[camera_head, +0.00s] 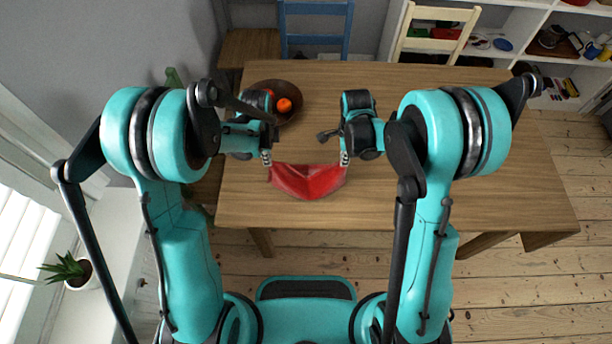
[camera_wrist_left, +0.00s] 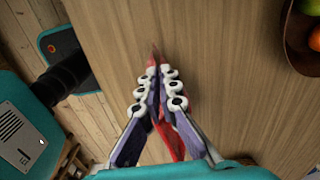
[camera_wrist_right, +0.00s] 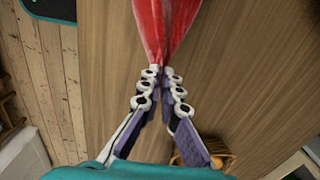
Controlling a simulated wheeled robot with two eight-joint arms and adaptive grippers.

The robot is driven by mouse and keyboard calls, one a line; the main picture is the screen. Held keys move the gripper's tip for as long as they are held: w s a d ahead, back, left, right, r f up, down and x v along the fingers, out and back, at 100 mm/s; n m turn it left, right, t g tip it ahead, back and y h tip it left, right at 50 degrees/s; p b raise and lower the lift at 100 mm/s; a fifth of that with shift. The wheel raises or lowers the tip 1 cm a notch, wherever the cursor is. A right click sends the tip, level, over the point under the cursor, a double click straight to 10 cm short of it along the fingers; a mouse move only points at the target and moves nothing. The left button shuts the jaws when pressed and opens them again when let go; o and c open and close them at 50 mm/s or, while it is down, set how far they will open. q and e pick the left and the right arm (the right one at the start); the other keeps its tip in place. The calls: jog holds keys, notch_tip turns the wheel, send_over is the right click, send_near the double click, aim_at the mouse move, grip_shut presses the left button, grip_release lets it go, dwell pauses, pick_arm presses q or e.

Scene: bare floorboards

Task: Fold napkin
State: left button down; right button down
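The red napkin (camera_head: 308,180) hangs between my two grippers over the front part of the wooden table, its lower edge sagging in the middle. My left gripper (camera_head: 267,160) is shut on the napkin's upper left corner; in the left wrist view the fingers (camera_wrist_left: 160,85) pinch a narrow strip of red cloth. My right gripper (camera_head: 344,160) is shut on the upper right corner; in the right wrist view the fingers (camera_wrist_right: 160,85) pinch the gathered red cloth (camera_wrist_right: 162,30). I cannot tell whether the napkin's lower edge touches the table.
The wooden table (camera_head: 450,170) is clear to the right. A dark bowl (camera_head: 291,116) with fruit stands at the back left, close to my left gripper. A blue chair (camera_head: 316,40) and a cream chair (camera_head: 432,44) stand behind the table.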

notch_tip(320, 180, up, 5)
jog(key=p, duration=0.3)
jog(key=shift+f, duration=0.2)
dwell(0.3)
